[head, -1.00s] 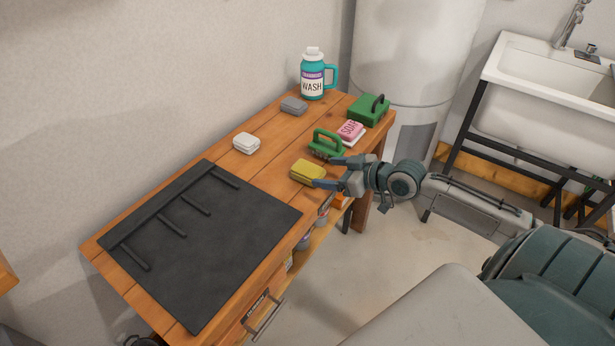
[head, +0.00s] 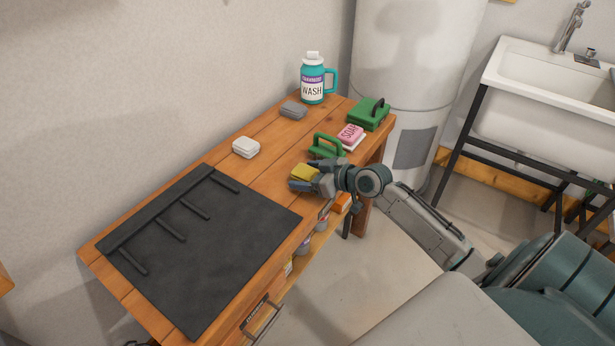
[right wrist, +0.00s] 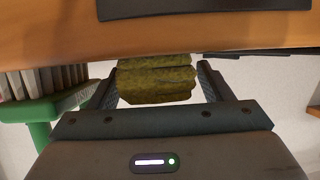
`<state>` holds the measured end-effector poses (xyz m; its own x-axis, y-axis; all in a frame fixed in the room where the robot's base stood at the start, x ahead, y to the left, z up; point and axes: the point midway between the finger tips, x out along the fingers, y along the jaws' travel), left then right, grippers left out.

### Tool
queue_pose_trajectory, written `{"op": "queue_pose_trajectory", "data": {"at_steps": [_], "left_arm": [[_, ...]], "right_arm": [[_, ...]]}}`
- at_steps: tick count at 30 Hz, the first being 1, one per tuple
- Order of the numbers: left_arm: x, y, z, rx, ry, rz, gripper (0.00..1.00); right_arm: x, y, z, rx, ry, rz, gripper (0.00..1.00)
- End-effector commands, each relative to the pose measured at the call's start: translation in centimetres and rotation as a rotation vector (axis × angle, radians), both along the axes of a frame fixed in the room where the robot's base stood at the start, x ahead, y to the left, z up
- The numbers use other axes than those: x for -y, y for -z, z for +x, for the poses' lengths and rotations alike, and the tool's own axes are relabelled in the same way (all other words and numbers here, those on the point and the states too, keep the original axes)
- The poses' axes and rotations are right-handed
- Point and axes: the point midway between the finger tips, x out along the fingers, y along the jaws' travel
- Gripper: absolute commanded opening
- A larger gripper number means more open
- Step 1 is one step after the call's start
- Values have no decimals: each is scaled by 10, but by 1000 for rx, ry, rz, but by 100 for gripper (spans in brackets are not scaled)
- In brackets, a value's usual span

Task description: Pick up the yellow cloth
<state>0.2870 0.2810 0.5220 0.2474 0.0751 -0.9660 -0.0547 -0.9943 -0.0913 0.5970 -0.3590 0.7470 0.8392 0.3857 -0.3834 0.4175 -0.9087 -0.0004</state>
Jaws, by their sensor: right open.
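The folded yellow cloth (head: 305,173) lies on the wooden workbench near its front edge, in the head view. My right gripper (head: 300,177) is at the cloth, its fingers reaching over it from the right and hiding part of it. In the right wrist view the cloth (right wrist: 155,80) sits between the two open fingers (right wrist: 157,88), with a gap on each side. My left gripper is not in view.
A green brush (head: 325,147) stands just behind the gripper; its bristles also show in the right wrist view (right wrist: 45,85). Pink soap (head: 350,136), a green box (head: 369,113), a white block (head: 246,147), a grey block (head: 293,110) and a wash bottle (head: 313,80) stand on the workbench (head: 262,178). A black mat (head: 215,265) covers the left.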

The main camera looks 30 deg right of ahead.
Motion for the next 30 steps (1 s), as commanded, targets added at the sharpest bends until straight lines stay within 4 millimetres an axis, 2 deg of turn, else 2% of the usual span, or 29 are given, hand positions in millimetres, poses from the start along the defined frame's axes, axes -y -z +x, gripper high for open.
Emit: {"op": "queue_pose_trajectory", "data": {"at_steps": [6, 8, 12, 14, 23, 30], "left_arm": [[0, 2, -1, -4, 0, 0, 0], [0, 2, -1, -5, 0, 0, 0], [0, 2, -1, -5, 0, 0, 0], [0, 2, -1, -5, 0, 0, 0], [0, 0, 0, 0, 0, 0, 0], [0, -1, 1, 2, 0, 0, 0]], "right_arm": [[0, 0, 1, 0, 0, -1, 73], [0, 0, 0, 0, 0, 0, 63], [0, 0, 0, 0, 0, 0, 35], [0, 0, 0, 0, 0, 0, 25], [0, -1, 0, 0, 0, -1, 25], [0, -20, 1, 4, -2, -2, 25]]}}
